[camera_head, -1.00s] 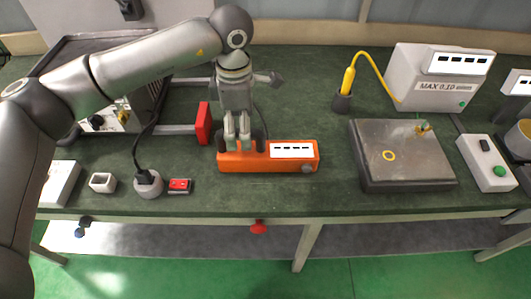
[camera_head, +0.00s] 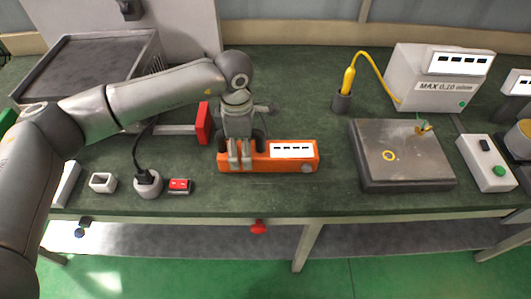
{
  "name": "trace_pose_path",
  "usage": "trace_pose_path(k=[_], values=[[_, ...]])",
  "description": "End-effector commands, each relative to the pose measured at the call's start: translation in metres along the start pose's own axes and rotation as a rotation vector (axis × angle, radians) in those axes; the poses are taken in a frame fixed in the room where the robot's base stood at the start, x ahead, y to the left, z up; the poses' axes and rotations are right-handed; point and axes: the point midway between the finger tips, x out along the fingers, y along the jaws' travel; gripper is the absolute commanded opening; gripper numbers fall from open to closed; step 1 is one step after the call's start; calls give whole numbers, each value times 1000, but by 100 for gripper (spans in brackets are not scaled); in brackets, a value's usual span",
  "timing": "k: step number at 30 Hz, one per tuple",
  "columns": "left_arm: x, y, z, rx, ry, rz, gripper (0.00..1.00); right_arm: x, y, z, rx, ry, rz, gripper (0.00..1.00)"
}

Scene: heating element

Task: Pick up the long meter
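The long meter (camera_head: 308,153) is an orange bar with a white display on its right part and a grey knob at its lower right. It lies flat on the green-topped bench. My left gripper (camera_head: 240,160) points down at the left part of the meter, and its grey fingers overlap the meter's top and front. Whether they grip it or only stand over it cannot be told. The gripper hides part of the meter's left half. My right gripper is not in view.
A red-ended bar (camera_head: 203,123) stands just left of the meter. A grey plate block (camera_head: 408,150) and a MAX 0.10 device (camera_head: 437,77) are to the right. A plugged socket (camera_head: 148,184) and a small red item (camera_head: 179,185) are at the left front. Bench behind the meter is clear.

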Motion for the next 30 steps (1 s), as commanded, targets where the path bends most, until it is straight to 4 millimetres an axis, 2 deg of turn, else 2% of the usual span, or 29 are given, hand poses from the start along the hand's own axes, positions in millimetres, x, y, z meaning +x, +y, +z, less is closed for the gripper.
trace_pose_path(k=[2, 15, 17, 25, 30], values=[[0, 0, 0, 0, 0, 0, 63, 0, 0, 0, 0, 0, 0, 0], [-1, 0, 0, 0, 0, 1, 6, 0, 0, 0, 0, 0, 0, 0], [-1, 0, 0, 0, 0, 1, 0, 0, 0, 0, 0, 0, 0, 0], [-5, 1, 1, 0, -2, 3, 0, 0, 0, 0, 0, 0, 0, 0], [-30, 1, 1, 2, -3, 6, 0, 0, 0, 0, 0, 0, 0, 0]])
